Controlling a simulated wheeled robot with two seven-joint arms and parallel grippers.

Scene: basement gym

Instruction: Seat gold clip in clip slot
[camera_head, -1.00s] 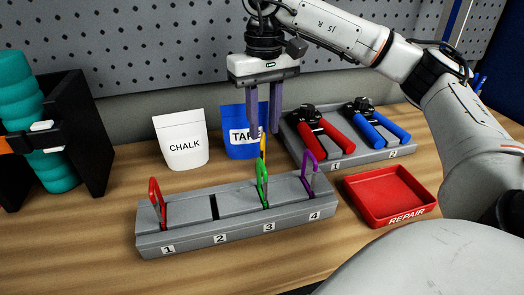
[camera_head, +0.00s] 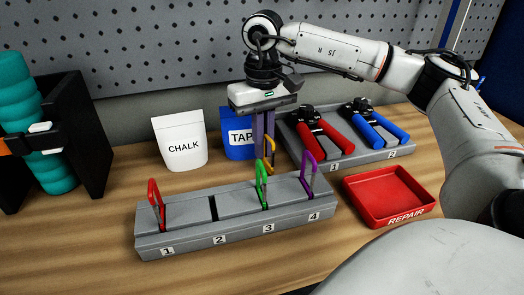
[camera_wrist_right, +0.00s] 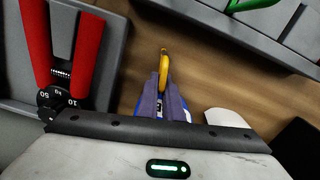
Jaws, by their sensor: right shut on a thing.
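The gold clip (camera_head: 270,153) is held by my right gripper (camera_head: 264,138), whose fingers are shut on it and point down. In the right wrist view the clip (camera_wrist_right: 164,65) sticks out from between the purple fingertips (camera_wrist_right: 163,88). It hangs behind the grey clip rack (camera_head: 185,211), close behind the green clip (camera_head: 261,185) in the picture. The rack has slots numbered 1 to 4. A red clip (camera_head: 156,204) stands in slot 1, the green clip in slot 3 and a purple clip (camera_head: 309,173) in slot 4. Slot 2 (camera_head: 213,208) is an empty dark gap.
A chalk bag (camera_head: 181,145) and a blue tape bag (camera_head: 236,146) stand behind the rack. A grey tray holds red-handled (camera_head: 334,141) and blue-handled (camera_head: 381,127) grip tools. A red repair tray (camera_head: 375,191) is at right. Bare wood lies left of the rack.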

